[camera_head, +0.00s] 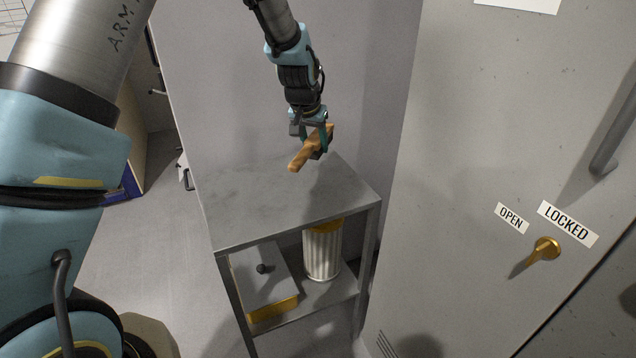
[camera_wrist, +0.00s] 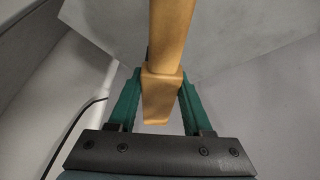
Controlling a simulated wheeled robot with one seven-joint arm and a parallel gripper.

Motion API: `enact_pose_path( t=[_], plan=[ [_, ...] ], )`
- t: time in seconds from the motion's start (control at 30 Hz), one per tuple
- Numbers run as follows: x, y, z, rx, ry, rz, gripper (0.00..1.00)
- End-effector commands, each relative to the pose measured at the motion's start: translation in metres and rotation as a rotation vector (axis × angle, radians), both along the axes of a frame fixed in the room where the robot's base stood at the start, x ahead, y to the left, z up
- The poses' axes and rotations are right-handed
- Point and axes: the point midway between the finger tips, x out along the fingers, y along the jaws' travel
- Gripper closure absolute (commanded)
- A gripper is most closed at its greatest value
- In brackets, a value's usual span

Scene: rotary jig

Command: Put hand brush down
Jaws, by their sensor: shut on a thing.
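The hand brush (camera_head: 302,158) has a tan wooden handle and is held in my gripper (camera_head: 312,143), above the back part of a grey metal table (camera_head: 270,205). In the wrist view the brush (camera_wrist: 168,45) runs up out of the frame from between the green fingers of my gripper (camera_wrist: 160,95), which are shut on it. The table top (camera_wrist: 235,40) shows behind it. The brush appears apart from the table top, with a gap I cannot measure. Its bristles are hard to make out.
The table top is bare. On its lower shelf stand a white ribbed cylinder with a yellow top (camera_head: 322,252) and a grey box with a yellow edge (camera_head: 265,280). A grey locker door (camera_head: 480,130) with a brass knob (camera_head: 546,248) stands on the right. A wall closes the back.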

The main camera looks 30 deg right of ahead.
Motion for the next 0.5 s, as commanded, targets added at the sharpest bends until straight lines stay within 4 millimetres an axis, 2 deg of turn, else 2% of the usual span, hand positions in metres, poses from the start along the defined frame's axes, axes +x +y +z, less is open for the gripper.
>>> enact_pose_path(
  t=[0.2,0.5],
  plan=[
    [-0.001,0.0,-0.036,0.004,0.003,-0.004,1.0],
    [-0.001,0.0,-0.07,0.003,0.002,-0.003,1.0]
  ],
)
